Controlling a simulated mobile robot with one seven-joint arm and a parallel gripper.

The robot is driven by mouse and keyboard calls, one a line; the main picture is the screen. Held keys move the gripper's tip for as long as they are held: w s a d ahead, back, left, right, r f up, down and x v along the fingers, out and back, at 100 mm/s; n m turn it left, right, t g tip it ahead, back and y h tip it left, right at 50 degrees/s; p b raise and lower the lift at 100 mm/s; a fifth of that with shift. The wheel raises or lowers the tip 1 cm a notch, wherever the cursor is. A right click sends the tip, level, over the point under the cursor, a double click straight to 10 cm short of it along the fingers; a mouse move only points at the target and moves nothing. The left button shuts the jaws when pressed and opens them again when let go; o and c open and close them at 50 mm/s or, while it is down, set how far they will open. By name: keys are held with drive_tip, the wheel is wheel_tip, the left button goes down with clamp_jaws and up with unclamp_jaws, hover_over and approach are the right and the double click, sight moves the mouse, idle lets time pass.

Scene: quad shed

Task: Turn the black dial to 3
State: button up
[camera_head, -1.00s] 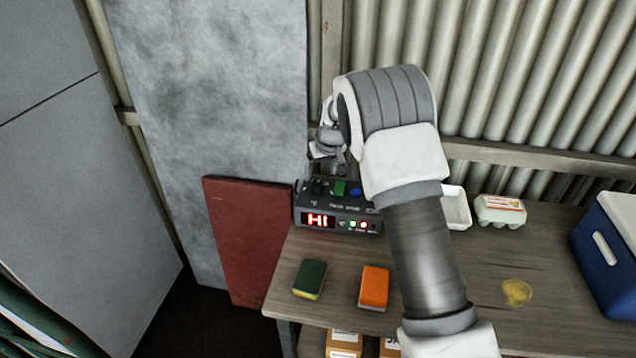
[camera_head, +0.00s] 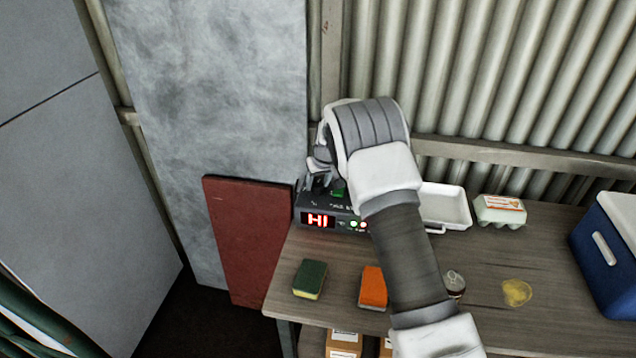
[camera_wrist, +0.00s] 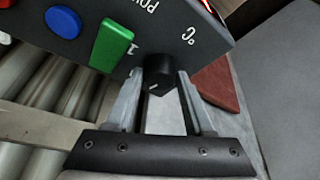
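The black dial (camera_wrist: 160,75) sits on top of the dark control box (camera_head: 345,208), near one end beside the "°C" marking. It has a pale pointer line; I cannot read which number it points to. A "1" is printed near it. My gripper (camera_wrist: 162,98) has its two fingers on either side of the dial in the wrist view, with the dial between the tips. Whether the fingers touch the dial is unclear. In the head view my gripper (camera_head: 310,180) is over the box's left end and hides the dial. The box's red display (camera_head: 318,220) reads "HI".
A green switch (camera_wrist: 111,45) stands right beside the dial, with a blue button (camera_wrist: 63,22) beyond it. A white tray (camera_head: 445,207), egg carton (camera_head: 499,210), can (camera_head: 455,283), orange sponge (camera_head: 373,287), green sponge (camera_head: 310,279) and blue cooler (camera_head: 608,260) are on the bench.

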clamp_jaws()
drive_tip(key=shift+a+m, duration=0.1)
drive_tip(key=shift+m, duration=0.3)
drive_tip(key=shift+m+h+b, duration=0.4)
drive_tip(key=shift+m+h, duration=0.2)
drive_tip(key=shift+m, duration=0.6)
drive_tip(key=o, duration=0.5)
unclamp_jaws()
